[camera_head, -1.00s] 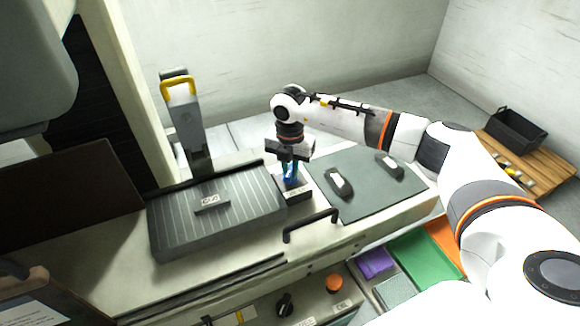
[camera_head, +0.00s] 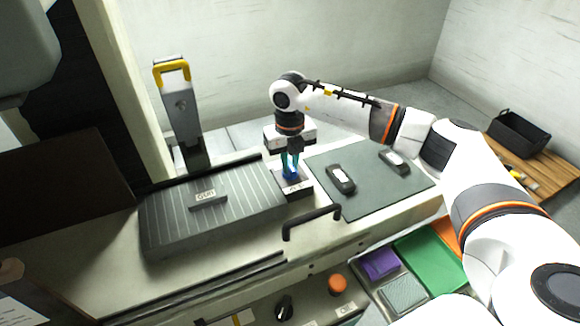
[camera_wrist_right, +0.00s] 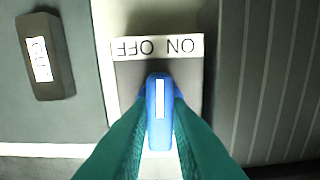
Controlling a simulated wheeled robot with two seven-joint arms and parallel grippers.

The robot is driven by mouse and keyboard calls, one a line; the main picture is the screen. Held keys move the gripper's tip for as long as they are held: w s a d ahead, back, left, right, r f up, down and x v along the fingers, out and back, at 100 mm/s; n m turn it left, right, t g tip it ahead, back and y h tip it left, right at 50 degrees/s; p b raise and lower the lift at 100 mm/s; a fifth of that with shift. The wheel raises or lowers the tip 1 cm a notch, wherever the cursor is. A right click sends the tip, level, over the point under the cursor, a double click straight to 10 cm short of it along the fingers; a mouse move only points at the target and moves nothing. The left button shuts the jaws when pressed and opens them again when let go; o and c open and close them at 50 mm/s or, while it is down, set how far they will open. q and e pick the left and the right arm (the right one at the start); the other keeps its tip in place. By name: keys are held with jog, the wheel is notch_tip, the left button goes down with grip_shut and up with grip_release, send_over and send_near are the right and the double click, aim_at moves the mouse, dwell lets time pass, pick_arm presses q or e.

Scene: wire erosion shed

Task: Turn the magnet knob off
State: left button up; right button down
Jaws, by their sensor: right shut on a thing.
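The magnet knob (camera_wrist_right: 159,112) is a blue bar with a white line along its top. It stands on a small grey base (camera_wrist_right: 188,72) with an ON/OFF label (camera_wrist_right: 155,46), upside down in the right wrist view. The line runs almost straight up and down the picture, toward the label's middle. My right gripper (camera_wrist_right: 159,125), with teal fingers, is shut on the knob, one finger on each side. In the head view the right gripper (camera_head: 290,166) points down at the base beside the ribbed magnet plate (camera_head: 245,205). The fingers mostly hide the knob there. My left gripper is out of view.
Dark labelled blocks (camera_head: 341,178) lie on a grey mat (camera_head: 372,205) right of the knob. A black handle (camera_head: 312,219) rises at the front edge. A yellow-topped upright (camera_head: 181,110) stands behind the plate. An orange button (camera_head: 338,284) sits on the front panel.

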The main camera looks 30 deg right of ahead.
aim_at(290, 165)
jog(key=n+b, duration=0.2)
jog(key=n, duration=0.3)
jog(key=shift+n+b, duration=0.3)
jog(key=shift+b, duration=0.1)
jog(key=shift+n+b, duration=0.75)
jog(key=shift+n, duration=1.15)
jog(key=shift+r, duration=0.1)
jog(key=c, duration=1.4)
grip_release()
jog(key=shift+o, duration=0.2)
notch_tip(290, 165, up, 12)
jog(key=b, duration=0.1)
jog(key=shift+b, duration=0.35)
